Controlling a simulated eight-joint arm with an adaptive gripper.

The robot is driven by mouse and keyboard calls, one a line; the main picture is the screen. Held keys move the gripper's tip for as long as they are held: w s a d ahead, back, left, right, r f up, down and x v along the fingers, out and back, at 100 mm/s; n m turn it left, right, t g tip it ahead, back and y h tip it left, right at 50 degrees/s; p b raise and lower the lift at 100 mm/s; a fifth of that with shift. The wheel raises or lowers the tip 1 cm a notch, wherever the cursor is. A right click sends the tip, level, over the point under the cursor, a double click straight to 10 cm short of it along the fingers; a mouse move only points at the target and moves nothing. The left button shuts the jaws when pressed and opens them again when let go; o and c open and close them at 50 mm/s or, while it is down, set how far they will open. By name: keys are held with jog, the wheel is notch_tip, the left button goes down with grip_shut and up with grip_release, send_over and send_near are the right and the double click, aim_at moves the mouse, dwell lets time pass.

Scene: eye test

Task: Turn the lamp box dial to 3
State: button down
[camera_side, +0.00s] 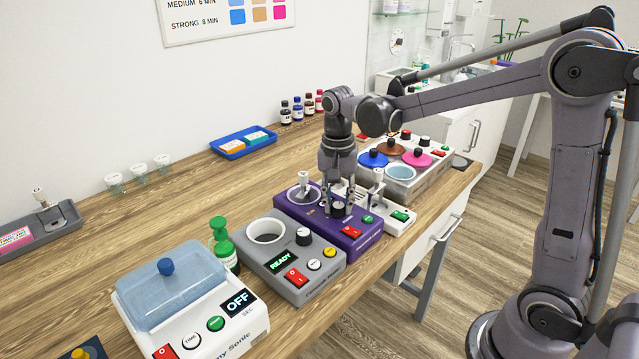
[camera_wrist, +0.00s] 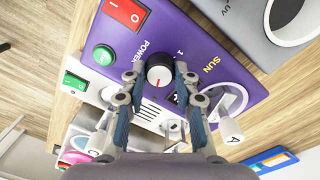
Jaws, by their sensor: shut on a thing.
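The lamp box (camera_side: 318,222) is the purple box near the table's front edge. In the wrist view the lamp box (camera_wrist: 165,28) bears the words SUN and POWER. Its dial (camera_wrist: 160,70) is a dark knob with a pale face and a red mark. A numeral 1 shows beside the dial; the other numerals are hidden or unclear. My gripper (camera_wrist: 161,77) is shut on the dial, one finger on each side. In the side view my gripper (camera_side: 338,203) reaches down over the box, and the dial (camera_side: 338,209) shows low between the fingers.
A grey box reading READY (camera_side: 308,265) stands close on the left. A white device (camera_side: 404,217) stands close on the right, with a tray of coloured lids (camera_side: 430,180) behind it. A white-handled piece (camera_side: 303,180) rises from the lamp box beside my gripper.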

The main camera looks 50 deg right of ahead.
jog(key=c, duration=1)
grip_release()
notch_tip(320, 180, up, 12)
jog(key=shift+w, duration=0.15)
jog(key=shift+a, duration=0.15)
jog(key=n+t, duration=0.3)
jog(key=n, duration=0.2)
send_near(337, 205)
jog(key=s+a+r, duration=0.1)
jog(key=s, duration=0.2)
jog(key=s+a+f+n+t, duration=0.2)
jog(key=s+f+n+t, duration=0.2)
jog(key=s+f+n, duration=0.2)
jog(key=shift+s+f+t, duration=0.15)
jog(key=shift+s+t, duration=0.15)
jog(key=shift+s, duration=0.4)
